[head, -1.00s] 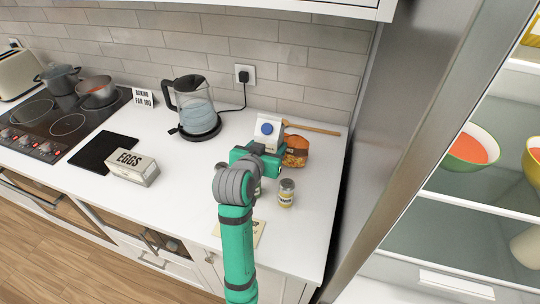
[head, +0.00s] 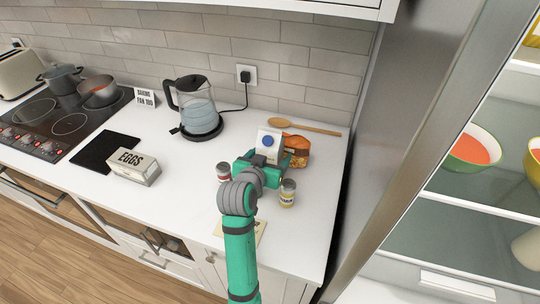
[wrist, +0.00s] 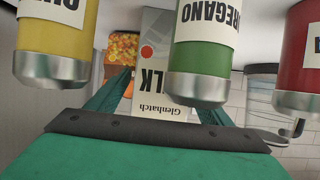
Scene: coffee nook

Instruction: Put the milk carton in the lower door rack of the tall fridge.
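The white milk carton (head: 268,141), with a blue cap, is upright on the right part of the counter in the head view. My gripper (head: 260,163) is shut on it from the near side. In the wrist view the carton (wrist: 158,100) appears upside down between my two fingers (wrist: 168,98). Whether its base touches the counter is hidden. The tall fridge is open at the right, showing a glass shelf (head: 490,209); I cannot make out the lower door rack.
A green oregano jar (wrist: 200,50) is very close to my gripper. A yellow-labelled jar (head: 287,194) and a red jar (head: 223,172) flank my arm. A kettle (head: 198,108) stands left.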

